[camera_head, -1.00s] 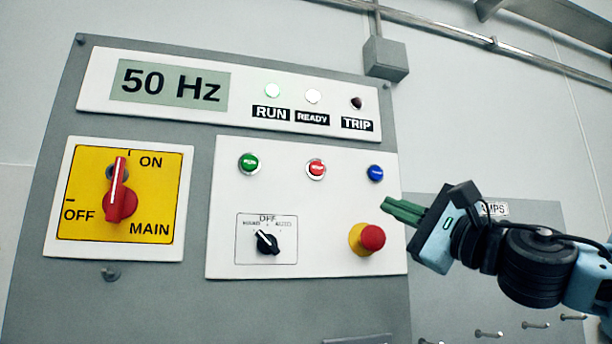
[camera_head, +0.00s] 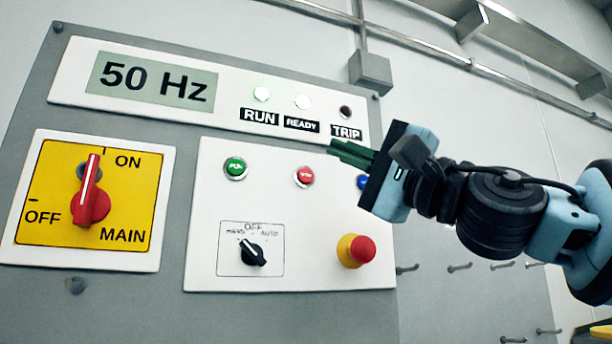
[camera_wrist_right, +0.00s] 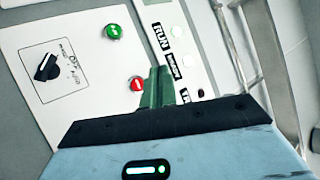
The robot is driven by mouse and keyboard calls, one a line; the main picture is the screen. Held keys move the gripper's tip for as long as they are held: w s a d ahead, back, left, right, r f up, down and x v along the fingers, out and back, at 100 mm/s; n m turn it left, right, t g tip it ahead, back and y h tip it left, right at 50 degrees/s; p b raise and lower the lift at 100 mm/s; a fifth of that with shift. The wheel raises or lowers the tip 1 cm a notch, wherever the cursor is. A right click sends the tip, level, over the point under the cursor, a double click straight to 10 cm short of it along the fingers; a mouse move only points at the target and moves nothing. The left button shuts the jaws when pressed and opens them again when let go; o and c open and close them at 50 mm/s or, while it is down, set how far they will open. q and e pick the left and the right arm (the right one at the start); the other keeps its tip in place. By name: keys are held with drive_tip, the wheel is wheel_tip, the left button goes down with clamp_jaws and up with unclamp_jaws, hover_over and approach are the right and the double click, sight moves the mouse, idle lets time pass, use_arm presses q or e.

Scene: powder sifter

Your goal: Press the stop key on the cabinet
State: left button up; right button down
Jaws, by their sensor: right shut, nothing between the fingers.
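The cabinet (camera_head: 130,310) has a white key panel with a red stop key (camera_head: 304,176) between a green run key (camera_head: 235,168) and a blue key (camera_head: 362,182). My right gripper (camera_head: 334,152) is shut and empty, with its green fingertips above and right of the red key in the head view, apart from it as far as I can tell. The gripper body partly hides the blue key. In the right wrist view, the red key (camera_wrist_right: 137,84) shows just left of the fingers (camera_wrist_right: 160,80). My left gripper is not in view.
A red mushroom button (camera_head: 362,250) on a yellow base and a black selector (camera_head: 252,253) sit lower on the panel. The yellow main switch (camera_head: 92,200) points to ON. The display (camera_head: 152,78) reads 50 Hz and the RUN lamp (camera_head: 261,94) glows. Hooks (camera_head: 460,267) stick out at right.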

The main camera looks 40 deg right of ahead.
sight(305, 176)
drive_tip(key=w, duration=0.2)
drive_tip(key=w+d+b, duration=0.1)
drive_tip(key=w, duration=0.2)
drive_tip(key=w+d+b, duration=0.1)
drive_tip(key=w, duration=0.2)
drive_tip(key=shift+w, duration=0.15)
idle(0.7)
idle(0.9)
drive_tip(key=shift+w+f, duration=0.1)
drive_tip(key=shift+w, duration=0.05)
idle(0.4)
drive_tip(key=shift+w+d+b, duration=0.1)
drive_tip(key=shift+w+b, duration=0.2)
drive_tip(key=shift+b, duration=0.05)
